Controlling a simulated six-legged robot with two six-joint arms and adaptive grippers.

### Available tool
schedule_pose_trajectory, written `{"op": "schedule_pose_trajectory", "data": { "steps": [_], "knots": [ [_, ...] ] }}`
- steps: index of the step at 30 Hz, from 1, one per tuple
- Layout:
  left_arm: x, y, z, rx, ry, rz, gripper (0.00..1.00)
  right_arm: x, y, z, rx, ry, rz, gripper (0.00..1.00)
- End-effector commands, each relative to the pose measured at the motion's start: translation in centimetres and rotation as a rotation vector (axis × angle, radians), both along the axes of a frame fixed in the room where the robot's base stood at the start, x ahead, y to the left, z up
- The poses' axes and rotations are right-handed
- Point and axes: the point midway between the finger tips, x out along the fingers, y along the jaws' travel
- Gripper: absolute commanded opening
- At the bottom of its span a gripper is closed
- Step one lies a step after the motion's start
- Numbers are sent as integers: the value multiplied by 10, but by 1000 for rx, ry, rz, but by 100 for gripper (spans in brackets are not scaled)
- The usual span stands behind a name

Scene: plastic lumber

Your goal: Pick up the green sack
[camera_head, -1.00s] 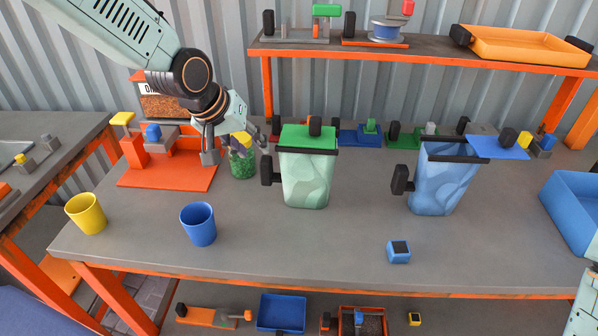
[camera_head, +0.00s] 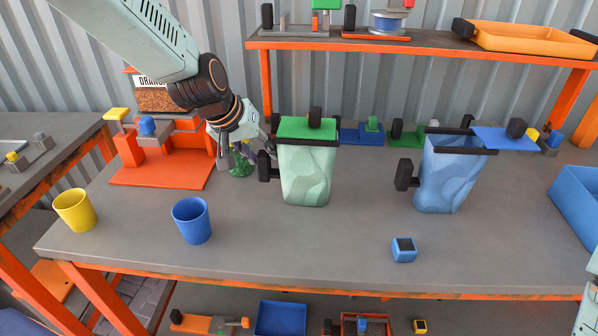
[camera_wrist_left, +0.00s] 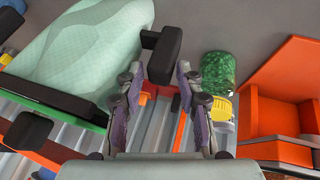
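The green sack (camera_head: 305,175) stands upright on the workbench, pale green with a darker green lid and a black rim. A black handle (camera_head: 264,166) sticks out from its left side. My left gripper (camera_head: 247,158) is just left of that handle. In the left wrist view, the sack (camera_wrist_left: 80,50) fills the upper left, and its black handle (camera_wrist_left: 161,56) lies ahead between the spread fingers of my left gripper (camera_wrist_left: 159,72). The fingers are open and empty; I cannot tell whether they touch the handle. My right gripper is out of view.
A green speckled container (camera_head: 240,168) stands close behind my left gripper, partly hidden. A blue sack (camera_head: 447,180) stands to the right. A blue cup (camera_head: 192,222) and a yellow cup (camera_head: 75,211) are front left.

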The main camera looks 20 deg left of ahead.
Motion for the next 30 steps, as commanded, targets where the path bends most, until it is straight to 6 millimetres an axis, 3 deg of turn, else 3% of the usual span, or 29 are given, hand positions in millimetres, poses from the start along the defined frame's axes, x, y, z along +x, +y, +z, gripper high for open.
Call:
{"op": "schedule_pose_trajectory", "data": {
  "steps": [6,18,30],
  "knots": [
    [0,0,1,0,0,0,34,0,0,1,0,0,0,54],
    [0,0,1,0,0,1,0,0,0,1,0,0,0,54],
    [1,0,2,0,-4,2,0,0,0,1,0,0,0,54]
  ]
}}
